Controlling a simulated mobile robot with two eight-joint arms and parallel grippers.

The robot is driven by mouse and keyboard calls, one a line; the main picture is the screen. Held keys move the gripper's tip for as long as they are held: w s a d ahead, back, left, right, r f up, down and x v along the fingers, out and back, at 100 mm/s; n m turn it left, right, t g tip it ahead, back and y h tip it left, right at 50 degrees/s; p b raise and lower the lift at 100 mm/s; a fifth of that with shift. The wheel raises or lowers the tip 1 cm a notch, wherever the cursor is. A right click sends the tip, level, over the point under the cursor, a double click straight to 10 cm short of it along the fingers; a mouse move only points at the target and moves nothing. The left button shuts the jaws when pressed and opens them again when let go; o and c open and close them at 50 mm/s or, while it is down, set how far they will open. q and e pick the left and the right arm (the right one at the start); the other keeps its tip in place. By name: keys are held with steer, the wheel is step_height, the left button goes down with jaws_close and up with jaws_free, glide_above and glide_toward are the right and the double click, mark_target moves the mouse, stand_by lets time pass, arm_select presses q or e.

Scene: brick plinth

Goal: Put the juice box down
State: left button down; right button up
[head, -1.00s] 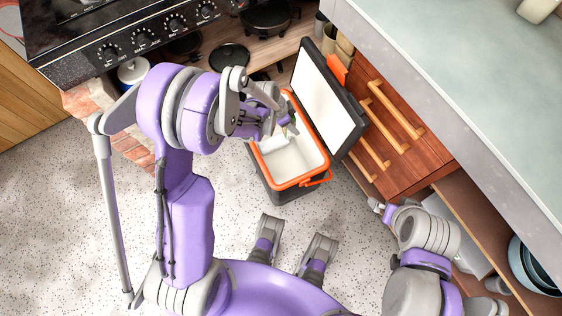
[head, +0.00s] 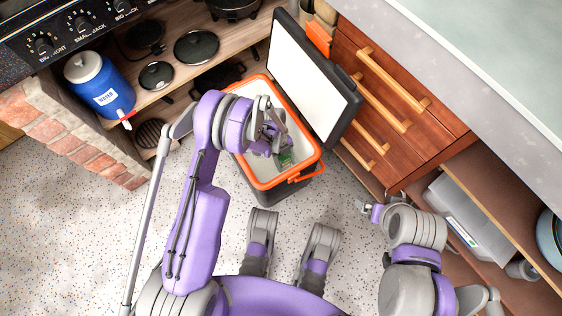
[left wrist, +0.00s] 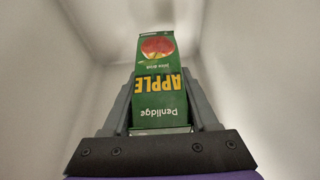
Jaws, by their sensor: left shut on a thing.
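The juice box (left wrist: 157,80) is green, with "APPLE" lettering and a red apple picture. It sits between the two grey fingers of my left gripper (left wrist: 162,105), which is shut on it. In the head view, my left gripper (head: 280,150) is down in the opening of the orange-rimmed cooler (head: 262,186), and a bit of the green box (head: 286,159) shows below it. Pale cooler walls surround the box in the wrist view. I cannot tell whether the box touches the cooler floor. My right gripper (head: 368,208) is beside the drawers, away from the cooler; its fingers are too small to read.
The cooler's lid (head: 314,75) stands open at its right, close to the wooden drawers (head: 390,110). A blue water jug (head: 101,90) and black pans (head: 196,47) are on the shelf at the left. The speckled floor (head: 95,235) in front is clear.

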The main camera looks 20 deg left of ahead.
mark_target(286, 168)
arm_select(q)
step_height(286, 168, down, 6)
steer(key=shift+r+b, duration=0.25)
steer(key=shift+b, duration=0.45)
steer(key=shift+c, duration=0.8)
jaws_free()
steer(key=shift+f, duration=0.1)
